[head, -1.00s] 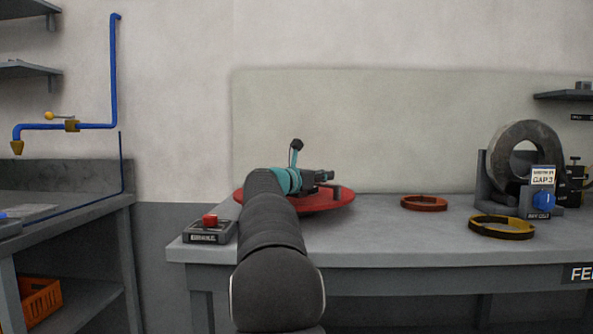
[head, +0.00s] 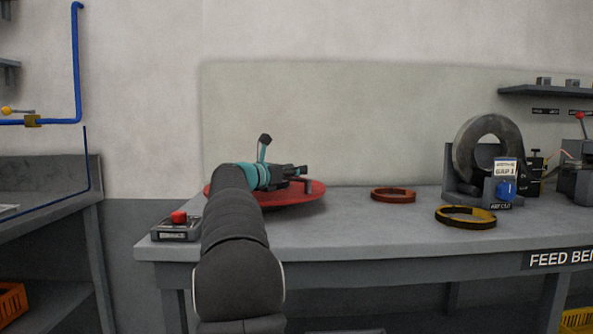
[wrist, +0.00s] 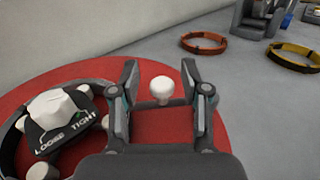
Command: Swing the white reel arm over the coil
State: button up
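In the wrist view a red disc (wrist: 150,126) fills the middle and left. My gripper (wrist: 164,82) is open above its right part. A small white knob (wrist: 161,90) shows between the fingers, with a gap on each side. It may be the end of the white reel arm; the rest of that arm cannot be made out. At left, a dark ring (wrist: 12,150), perhaps the coil, lies around a hub with a white knob (wrist: 55,108) marked LOOSE and TIGHT. In the head view my gripper (head: 300,174) is over the red disc (head: 312,197).
On the grey bench (head: 350,229) an orange ring (head: 393,195) and a yellow-black ring (head: 466,217) lie right of the disc. A large grey coil in a stand (head: 461,160) is at far right. A red-button box (head: 177,227) sits at the left front. Bare bench separates disc and rings.

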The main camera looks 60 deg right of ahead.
jog(key=a, duration=0.4)
jog(key=w+a, duration=0.1)
jog(key=a, duration=0.3)
jog(key=w+a, duration=0.1)
jog(key=a, duration=0.3)
jog(key=shift+w, duration=0.1)
